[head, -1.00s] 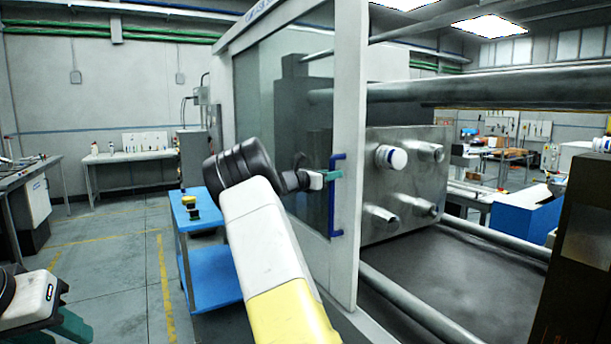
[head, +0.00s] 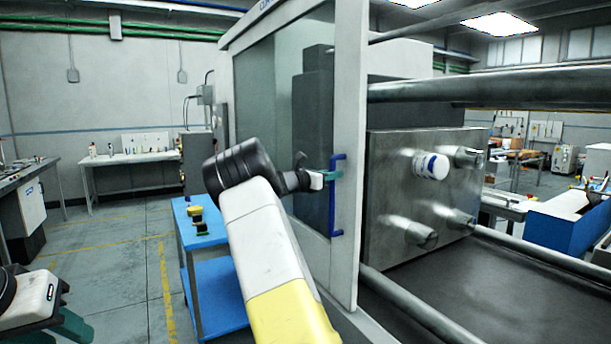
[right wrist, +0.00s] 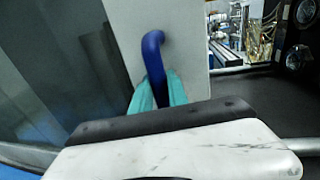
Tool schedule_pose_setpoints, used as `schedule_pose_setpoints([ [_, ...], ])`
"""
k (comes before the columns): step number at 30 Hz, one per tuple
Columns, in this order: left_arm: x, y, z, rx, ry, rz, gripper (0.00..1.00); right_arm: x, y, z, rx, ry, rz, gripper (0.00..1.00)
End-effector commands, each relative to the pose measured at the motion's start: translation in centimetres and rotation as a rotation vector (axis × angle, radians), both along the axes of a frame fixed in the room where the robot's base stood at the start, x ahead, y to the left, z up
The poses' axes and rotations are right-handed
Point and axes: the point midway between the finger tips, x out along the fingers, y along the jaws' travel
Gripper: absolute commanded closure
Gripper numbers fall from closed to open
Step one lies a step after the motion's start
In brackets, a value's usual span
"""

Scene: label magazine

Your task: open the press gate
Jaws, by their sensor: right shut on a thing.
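The press gate (head: 346,110) is a white-framed sliding door with a dark glass pane, and it stands at the middle of the head view. Its blue vertical handle (head: 338,205) is on the white edge post. My right gripper (head: 332,175) is shut on the handle near its upper part. In the right wrist view the green fingers (right wrist: 158,92) close around the blue bar (right wrist: 152,55). To the right of the gate's edge the press opening shows a metal platen (head: 400,225) with a white round cap (head: 431,165). My left gripper (head: 62,325) is partly in view at the lower left.
A blue cart (head: 215,283) with small yellow and black items stands left of my right arm. Thick steel bars (head: 480,85) cross the press opening. A white workbench (head: 130,159) stands at the back wall.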

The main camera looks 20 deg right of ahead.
Motion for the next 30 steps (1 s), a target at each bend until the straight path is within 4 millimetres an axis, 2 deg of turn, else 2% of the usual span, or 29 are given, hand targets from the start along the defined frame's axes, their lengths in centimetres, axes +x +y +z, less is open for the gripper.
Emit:
schedule_pose_setpoints([
  [10,0.0,0.0,0.0,0.000,0.000,0.000,0.64,0.2,0.3,-0.1,0.002,0.001,0.006,1.00],
  [11,0.0,0.0,0.0,0.000,0.000,0.000,0.64,0.2,0.3,-0.1,0.002,0.001,0.006,0.76],
  [14,0.0,0.0,0.0,0.000,0.000,0.000,0.64,0.2,0.3,-0.1,0.002,0.001,0.005,0.59],
  [24,0.0,0.0,0.0,0.000,0.000,0.000,0.64,0.0,0.3,-0.1,0.001,0.000,0.002,0.59],
  [30,0.0,0.0,0.0,0.000,0.000,0.000,0.64,-0.6,3.0,0.0,0.002,0.000,0.005,0.59],
])
